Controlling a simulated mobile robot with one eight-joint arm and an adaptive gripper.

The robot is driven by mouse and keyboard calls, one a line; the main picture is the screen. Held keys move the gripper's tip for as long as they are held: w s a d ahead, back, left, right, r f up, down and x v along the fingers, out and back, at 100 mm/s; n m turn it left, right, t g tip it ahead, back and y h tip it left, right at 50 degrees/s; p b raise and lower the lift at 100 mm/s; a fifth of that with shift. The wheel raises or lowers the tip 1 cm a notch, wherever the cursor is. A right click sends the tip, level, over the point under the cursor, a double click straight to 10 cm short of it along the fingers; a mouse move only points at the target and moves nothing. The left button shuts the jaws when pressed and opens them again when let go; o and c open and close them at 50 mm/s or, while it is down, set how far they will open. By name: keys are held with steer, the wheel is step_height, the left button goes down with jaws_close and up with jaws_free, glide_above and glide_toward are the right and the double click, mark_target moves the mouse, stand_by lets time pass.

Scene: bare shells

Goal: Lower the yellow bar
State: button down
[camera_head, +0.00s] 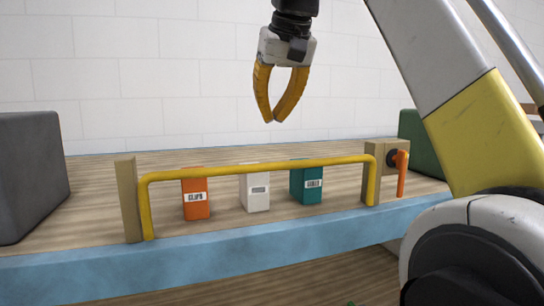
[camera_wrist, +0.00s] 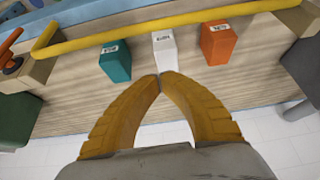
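The yellow bar (camera_head: 262,167) stands raised along the front edge of the wooden shelf, bent down at both ends beside two wooden posts. It also crosses the top of the wrist view (camera_wrist: 165,27). An orange handle (camera_head: 402,173) with a dark hub sits on the right post (camera_head: 372,160); the handle hangs downward. The left post (camera_head: 128,200) is a plain upright block. My gripper (camera_head: 273,120) hangs above and behind the bar, apart from it. Its yellow fingers meet at the tips and hold nothing; the wrist view shows the tips touching (camera_wrist: 160,76).
Behind the bar stand an orange box (camera_head: 196,196), a white box (camera_head: 255,190) and a teal box (camera_head: 306,184). A dark grey block (camera_head: 30,175) is at the left, a green one (camera_head: 424,145) at the back right. The shelf (camera_head: 95,180) has a blue front edge.

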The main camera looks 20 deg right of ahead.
steer(key=x, duration=0.9)
steer(key=s, duration=0.4)
steer(key=shift+s+f, duration=0.2)
steer(key=shift+f, duration=0.05)
steer(key=shift+f, duration=0.1)
